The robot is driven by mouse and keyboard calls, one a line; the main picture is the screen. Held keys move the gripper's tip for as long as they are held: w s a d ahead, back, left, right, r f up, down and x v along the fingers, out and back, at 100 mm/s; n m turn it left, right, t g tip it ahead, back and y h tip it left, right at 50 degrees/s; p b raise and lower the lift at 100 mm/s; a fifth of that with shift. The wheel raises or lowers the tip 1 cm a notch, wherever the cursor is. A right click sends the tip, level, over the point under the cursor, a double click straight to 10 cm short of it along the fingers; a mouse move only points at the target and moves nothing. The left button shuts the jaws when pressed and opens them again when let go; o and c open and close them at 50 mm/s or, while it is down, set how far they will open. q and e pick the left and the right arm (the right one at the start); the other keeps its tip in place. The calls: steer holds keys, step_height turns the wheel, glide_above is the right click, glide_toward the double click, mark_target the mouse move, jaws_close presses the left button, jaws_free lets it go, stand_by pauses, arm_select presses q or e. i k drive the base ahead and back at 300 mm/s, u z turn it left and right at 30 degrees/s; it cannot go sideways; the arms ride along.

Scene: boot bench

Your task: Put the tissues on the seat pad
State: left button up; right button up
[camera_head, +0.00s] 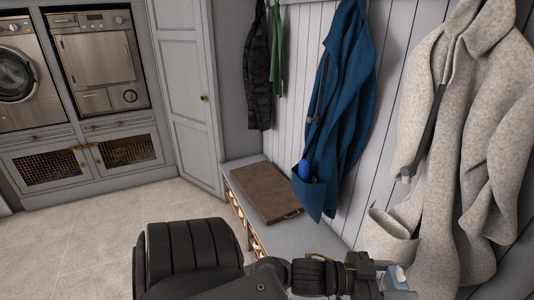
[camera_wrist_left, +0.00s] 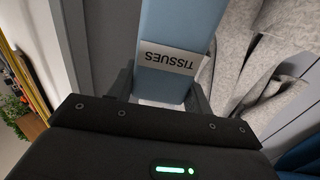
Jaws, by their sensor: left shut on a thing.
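The tissues (camera_wrist_left: 183,28) are a light blue box with a white label reading TISSUES, upside down in the left wrist view. My left gripper (camera_wrist_left: 162,88) is shut on the box, with a finger on each side. In the head view the left gripper (camera_head: 388,280) is at the lower right, and a small pale blue part of the tissues (camera_head: 398,276) shows at it. The seat pad (camera_head: 262,190) is a flat brown slab on the bench, farther back and to the left of the gripper. Its top is bare. My right gripper is not in view.
The grey bench (camera_head: 310,238) runs along the panelled wall, with cubbies below. A pale woolly coat (camera_head: 470,130) hangs behind the gripper. Open tiled floor lies left.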

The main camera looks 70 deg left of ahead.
mark_target(267, 185)
steer(key=k, duration=0.15)
steer(key=u, duration=2.85)
steer(key=i, duration=2.7)
steer(key=z, duration=2.85)
